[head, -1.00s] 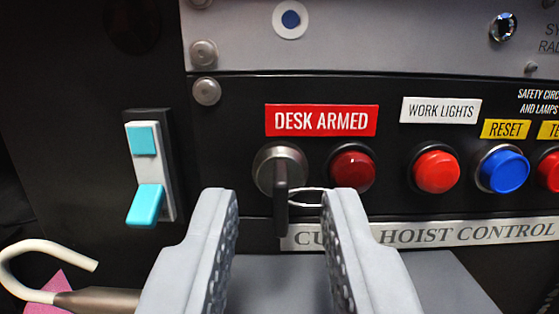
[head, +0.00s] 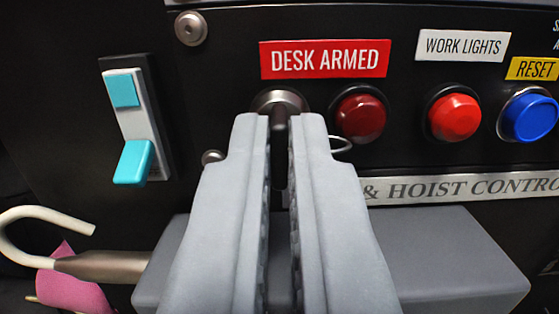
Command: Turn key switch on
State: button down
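The key switch (head: 279,98) is a round metal lock on the black panel, under the red "DESK ARMED" label (head: 325,59). Its dark key (head: 279,142) hangs straight down between my gripper's fingers. My gripper (head: 280,125) is in front of the switch, its two grey fingers closed in on both sides of the key, with only a narrow gap showing. The fingers hide most of the lock and the key's lower part. A key ring (head: 341,144) shows just right of the right finger.
Right of the switch are a dark red lamp (head: 360,115), a red button (head: 454,117) and a blue button (head: 529,116). A rocker switch with cyan paddles (head: 133,161) is at left. A grey box (head: 440,255) juts out below; a white hook (head: 45,218) is lower left.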

jog(key=m+h, duration=0.1)
jog(key=m, duration=0.4)
jog(key=shift+m, duration=0.4)
jog(key=m+g+h, duration=0.1)
jog(key=m, duration=0.8)
jog(key=shift+m, duration=0.3)
jog(key=shift+m+g+h, duration=0.3)
jog(key=shift+m+g, duration=0.2)
jog(key=shift+m, duration=1.2)
jog(key=c, duration=1.6)
grip_release()
